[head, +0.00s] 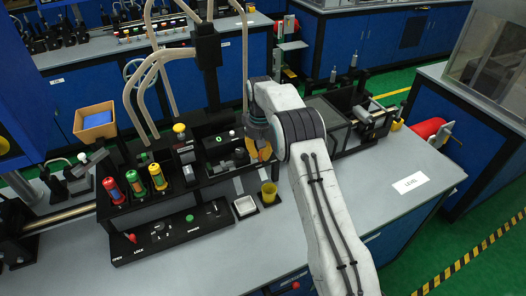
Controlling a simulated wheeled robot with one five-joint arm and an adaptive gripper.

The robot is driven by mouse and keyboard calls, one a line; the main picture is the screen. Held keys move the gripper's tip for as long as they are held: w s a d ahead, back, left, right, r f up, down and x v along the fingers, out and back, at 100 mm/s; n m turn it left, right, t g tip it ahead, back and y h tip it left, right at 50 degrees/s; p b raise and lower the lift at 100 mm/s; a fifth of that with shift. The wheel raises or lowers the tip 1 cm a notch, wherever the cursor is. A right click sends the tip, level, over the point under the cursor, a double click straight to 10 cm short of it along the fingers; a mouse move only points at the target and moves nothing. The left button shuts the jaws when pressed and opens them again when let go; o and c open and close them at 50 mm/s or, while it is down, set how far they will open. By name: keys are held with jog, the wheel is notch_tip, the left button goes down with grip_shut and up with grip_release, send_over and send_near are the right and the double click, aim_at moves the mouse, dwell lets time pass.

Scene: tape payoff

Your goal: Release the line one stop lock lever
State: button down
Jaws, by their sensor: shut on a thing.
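My gripper (262,153), with orange-yellow fingers, points down at the black fixture (215,140) on the grey bench. It is shut on a small part there, seemingly the stop lock lever, which the fingers and wrist mostly hide. The lever's angle cannot be told. A grey slanted piece shows just left of the fingers. A control panel (172,237) with a red knob, a green button and a small lever lies at the front left of the fixture.
Pale hoses (150,75) arch behind. The bench front right is clear around a white label (410,182).

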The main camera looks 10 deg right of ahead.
jog(key=shift+a+f, duration=0.1)
jog(key=c, duration=1.2)
grip_release()
